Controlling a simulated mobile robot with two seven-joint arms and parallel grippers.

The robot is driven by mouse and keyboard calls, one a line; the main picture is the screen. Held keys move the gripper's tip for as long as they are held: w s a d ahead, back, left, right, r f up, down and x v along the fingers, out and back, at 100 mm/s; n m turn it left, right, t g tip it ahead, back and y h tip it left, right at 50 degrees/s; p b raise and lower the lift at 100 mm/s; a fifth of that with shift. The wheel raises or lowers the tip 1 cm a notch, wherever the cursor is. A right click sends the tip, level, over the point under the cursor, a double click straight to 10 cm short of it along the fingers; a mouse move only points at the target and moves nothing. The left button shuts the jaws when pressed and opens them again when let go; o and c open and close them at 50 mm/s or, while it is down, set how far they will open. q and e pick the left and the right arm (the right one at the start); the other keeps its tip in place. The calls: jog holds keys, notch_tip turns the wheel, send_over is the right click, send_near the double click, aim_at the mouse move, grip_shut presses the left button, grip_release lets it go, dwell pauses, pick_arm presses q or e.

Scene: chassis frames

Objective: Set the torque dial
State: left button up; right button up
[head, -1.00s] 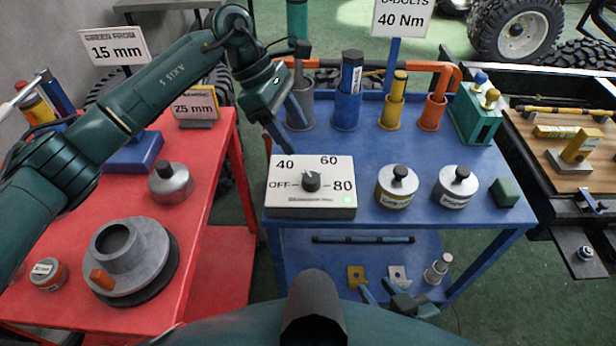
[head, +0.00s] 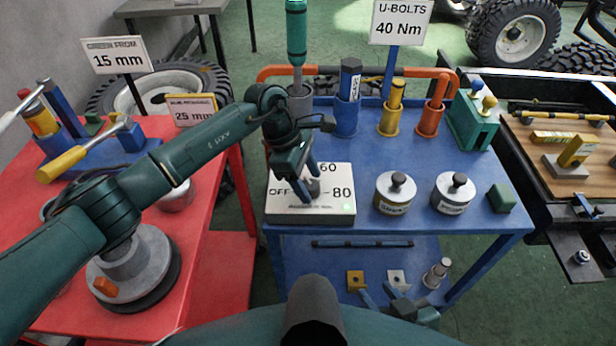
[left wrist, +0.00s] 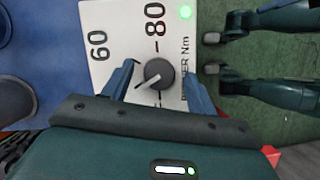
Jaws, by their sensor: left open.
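The torque dial is a dark round knob (left wrist: 158,73) on a white box (head: 335,207) at the front left of the blue cart. The box face reads OFF, 60 and 80; the 40 is hidden behind my left gripper. A pale line on the knob points to the lower left in the left wrist view, away from 80. My right gripper (head: 377,291) is low in front of the cart, open and empty.
Two labelled silver weights (head: 393,195) (head: 452,195) and a green block (head: 502,198) stand right of the box. Coloured holders with tools (head: 347,115) line the back of the blue cart. A red table (head: 195,265) stands left. A sign (head: 401,24) reads U-BOLTS 40 Nm.

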pick_arm(q)
jog(key=shift+f, duration=0.15)
jog(key=shift+c, duration=0.2)
jog(key=c, duration=0.9)
jog(key=shift+c, duration=0.2)
jog(key=n+t, duration=0.1)
jog(key=n, duration=0.2)
jog(key=n+t, duration=0.1)
jog(key=n, duration=0.2)
jog(key=shift+s+n+t, duration=0.2)
jog(key=shift+n+t, duration=0.1)
jog(key=n+t, duration=0.1)
jog(key=n, duration=0.1)
jog(key=n+y+b, duration=0.1)
jog(key=n, duration=0.2)
jog(key=shift+s+d+t, duration=0.1)
jog(key=shift+t, duration=0.3)
jog(key=shift+n, duration=0.3)
